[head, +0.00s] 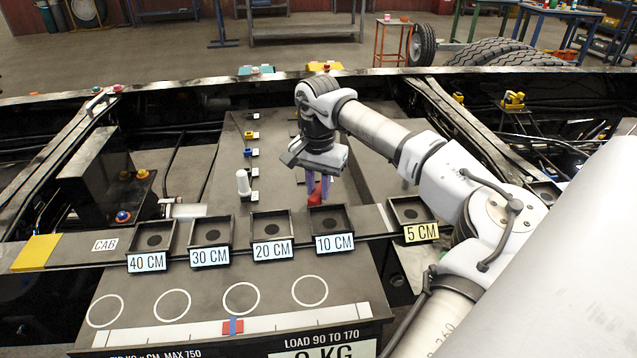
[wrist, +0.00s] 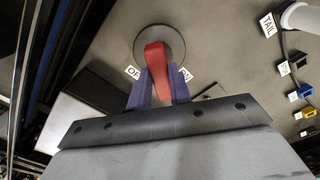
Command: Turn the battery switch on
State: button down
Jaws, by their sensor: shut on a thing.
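The battery switch is a red handle (wrist: 155,62) on a round grey disc (wrist: 176,42) in the wrist view. In the head view my gripper (head: 317,183) points down behind the 10 CM tray, and a bit of the red handle (head: 315,194) shows between the fingers.
A row of trays marked 40 CM (head: 152,237) to 5 CM (head: 409,213) lies in front of my gripper. A white cylinder (head: 243,184) and several small coloured connectors (head: 249,135) stand to the left. A dark chassis rail (head: 450,115) runs at the right.

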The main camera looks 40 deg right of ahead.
aim_at(317, 191)
jog(key=n, duration=0.6)
jog(key=shift+w+a+p, duration=0.1)
jog(key=shift+p, duration=0.25)
jog(key=shift+n, duration=0.3)
jog(key=c, duration=1.3)
grip_release()
notch_tip(317, 191, up, 14)
jog(key=shift+f+b, duration=0.1)
jog(key=shift+b, duration=0.7)
